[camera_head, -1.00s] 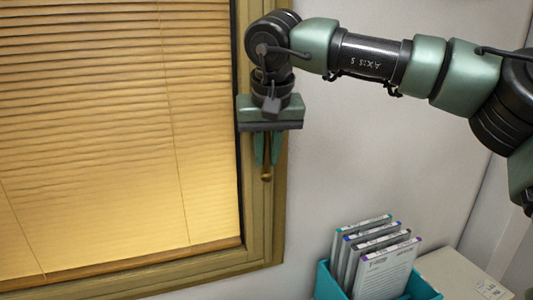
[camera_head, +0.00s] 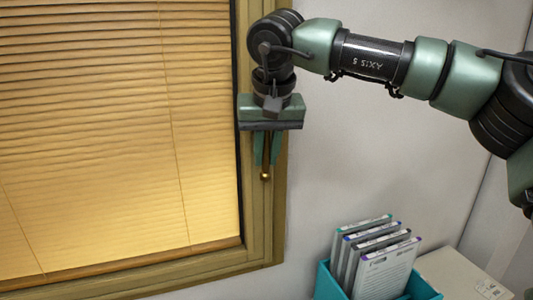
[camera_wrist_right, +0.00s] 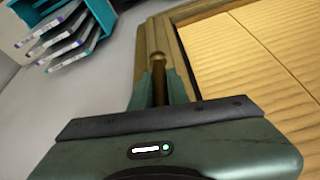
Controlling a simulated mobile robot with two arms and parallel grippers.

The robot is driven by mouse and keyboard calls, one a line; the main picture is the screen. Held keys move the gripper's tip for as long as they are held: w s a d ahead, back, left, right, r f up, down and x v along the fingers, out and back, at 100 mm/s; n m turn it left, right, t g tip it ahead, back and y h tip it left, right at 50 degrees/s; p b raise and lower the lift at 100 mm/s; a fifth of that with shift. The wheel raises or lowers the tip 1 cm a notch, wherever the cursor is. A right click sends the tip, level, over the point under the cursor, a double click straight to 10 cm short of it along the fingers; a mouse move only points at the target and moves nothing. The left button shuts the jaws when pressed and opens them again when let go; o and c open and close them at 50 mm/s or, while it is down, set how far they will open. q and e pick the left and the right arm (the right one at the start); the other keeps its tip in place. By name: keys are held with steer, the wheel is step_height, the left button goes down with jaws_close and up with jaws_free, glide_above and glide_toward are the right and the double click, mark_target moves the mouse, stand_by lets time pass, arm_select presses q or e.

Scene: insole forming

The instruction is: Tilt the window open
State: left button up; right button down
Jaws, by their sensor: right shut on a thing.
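The window (camera_head: 262,215) has a brown-gold frame with yellow blinds (camera_head: 110,130) inside it. It looks closed in the head view. The window handle (camera_head: 265,174), a brass-brown bar with a rounded tip, points down on the right side of the frame. My right gripper (camera_head: 267,150) is at the handle with its two green fingers on either side, shut on it. In the right wrist view the handle (camera_wrist_right: 158,78) stands between the fingers, its tip past them. Its upper part is hidden behind the gripper body. My left gripper is not in view.
A teal holder (camera_head: 323,281) with several upright folders (camera_head: 385,268) stands below and right of the window. A pale box (camera_head: 455,272) is beside it. The grey wall right of the frame is bare.

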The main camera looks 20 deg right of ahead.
mark_target(246, 150)
steer(key=a+y+b, duration=0.1)
steer(key=y, duration=0.2)
steer(key=a+m+y+b, duration=0.1)
steer(key=y, duration=0.1)
steer(key=shift+a+r+y+b, duration=0.15)
steer(key=shift+a+y+b, duration=0.15)
steer(key=shift+a+b, duration=0.05)
steer(key=y+b, duration=0.1)
steer(key=a+y+b, duration=0.1)
steer(key=shift+a+r+m+y, duration=0.1)
steer(key=shift+r+m+y, duration=0.2)
steer(key=shift+r+m, duration=0.1)
steer(key=shift+s+a+r+m+t+y+b, duration=0.1)
steer(key=shift+a+r+m+t+y+b, duration=0.2)
steer(key=shift+r+y+b, duration=0.75)
steer(key=shift+w+a+r+m+t+y+b, duration=0.1)
steer(key=shift+a+r+m+y+b, duration=0.3)
steer(key=shift+y+b, duration=1.2)
steer(key=shift+s+a+r+m+t+y+b, duration=0.1)
steer(key=shift+a+r+m+t+y+b, duration=0.15)
steer(key=shift+r+y+b, duration=0.8)
steer(key=shift+f+b, duration=0.2)
steer(key=shift+b, duration=0.2)
